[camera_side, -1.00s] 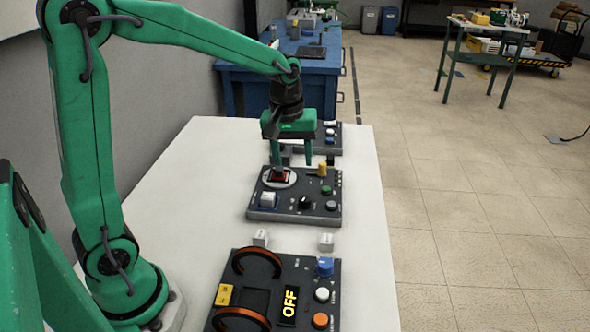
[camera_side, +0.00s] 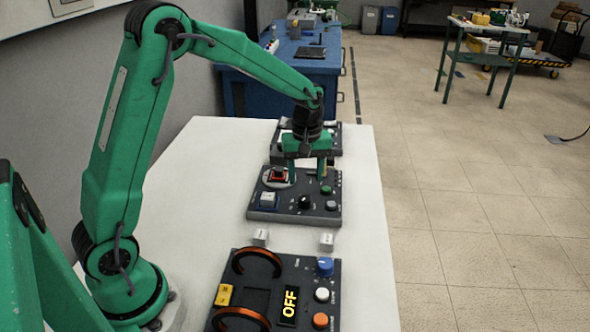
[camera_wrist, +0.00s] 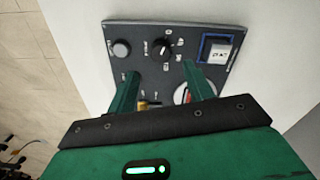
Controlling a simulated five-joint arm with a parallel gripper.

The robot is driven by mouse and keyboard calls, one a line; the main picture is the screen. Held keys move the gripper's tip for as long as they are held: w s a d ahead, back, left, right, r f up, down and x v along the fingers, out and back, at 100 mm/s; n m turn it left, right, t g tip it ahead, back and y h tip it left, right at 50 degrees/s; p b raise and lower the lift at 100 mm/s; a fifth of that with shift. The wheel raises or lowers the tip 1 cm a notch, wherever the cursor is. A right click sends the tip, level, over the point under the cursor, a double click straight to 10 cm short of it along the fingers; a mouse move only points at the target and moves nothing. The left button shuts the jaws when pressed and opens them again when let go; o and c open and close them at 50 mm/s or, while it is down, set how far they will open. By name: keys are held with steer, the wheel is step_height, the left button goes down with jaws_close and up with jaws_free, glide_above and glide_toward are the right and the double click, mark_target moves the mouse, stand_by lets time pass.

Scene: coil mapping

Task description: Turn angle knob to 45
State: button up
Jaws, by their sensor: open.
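The control panel (camera_side: 278,215) in the middle of the white table carries a black pointer knob (camera_side: 305,202), which also shows in the wrist view (camera_wrist: 161,49) with printed marks around it; they are too small to read. A red square piece (camera_side: 279,174) sits on a round white dial on the same panel, partly hidden behind a finger in the wrist view. My gripper (camera_side: 307,178) is open and empty above the panel's far half, pointing down. In the wrist view its fingers (camera_wrist: 161,70) are spread, with the black knob beyond them.
The panel also holds a white block (camera_side: 268,200), a green button (camera_side: 326,190), a grey button (camera_side: 331,206) and a yellow piece (camera_wrist: 147,104), mostly behind my finger. A nearer panel (camera_side: 262,295) with copper coils reads OFF.

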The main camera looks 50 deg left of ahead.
mark_target(305, 198)
steer(key=shift+f, duration=3.35)
steer(key=c, duration=1)
steer(key=shift+m, duration=0.4)
steer(key=m, duration=0.3)
steer(key=shift+m, duration=2.5)
